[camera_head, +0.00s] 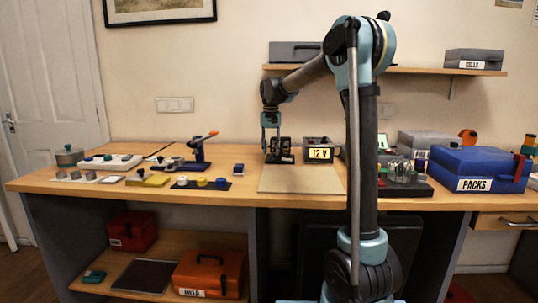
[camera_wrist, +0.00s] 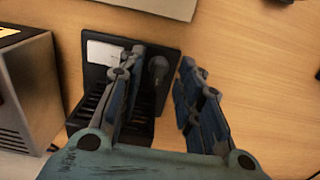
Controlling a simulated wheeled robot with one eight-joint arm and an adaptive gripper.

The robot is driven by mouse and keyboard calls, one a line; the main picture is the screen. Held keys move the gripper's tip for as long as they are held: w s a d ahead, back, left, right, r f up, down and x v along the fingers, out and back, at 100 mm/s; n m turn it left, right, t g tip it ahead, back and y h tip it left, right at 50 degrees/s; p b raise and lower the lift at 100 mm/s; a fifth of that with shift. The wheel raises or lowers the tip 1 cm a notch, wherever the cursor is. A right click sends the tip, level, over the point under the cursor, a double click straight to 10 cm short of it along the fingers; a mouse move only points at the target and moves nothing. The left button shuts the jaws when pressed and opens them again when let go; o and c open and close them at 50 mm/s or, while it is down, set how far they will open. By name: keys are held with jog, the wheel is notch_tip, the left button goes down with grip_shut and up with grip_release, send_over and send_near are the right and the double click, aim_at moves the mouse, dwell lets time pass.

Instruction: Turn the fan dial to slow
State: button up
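The fan (camera_head: 284,158) is a small black unit on the bench, left of the 12 V box. In the wrist view the fan (camera_wrist: 101,78) shows a black plate with a pale label and a slotted grille. A dark round dial (camera_wrist: 158,70) stands on that plate. My gripper (camera_wrist: 161,60) is open, with one finger over the plate left of the dial and the other to its right, past the plate's edge. A gap shows on the right side; contact on the left is unclear. My gripper (camera_head: 270,122) also shows above the fan. The dial's setting is not readable.
The 12 V box (camera_head: 319,151) stands close to the fan; its grey case (camera_wrist: 30,90) fills the wrist view's left edge. A beige mat (camera_head: 300,181) lies in front. Bare wood is free right of the fan in the wrist view (camera_wrist: 255,80).

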jog(key=shift+f, duration=1.05)
grip_shut()
jog(key=shift+a, duration=0.2)
jog(key=shift+d+n, duration=0.1)
jog(key=shift+n, duration=0.2)
jog(key=n, duration=0.5)
jog(key=shift+d, duration=0.3)
jog(key=n, duration=0.6)
jog(key=shift+w+d, duration=0.2)
jog(key=shift+d, duration=0.05)
jog(key=shift+n, duration=0.3)
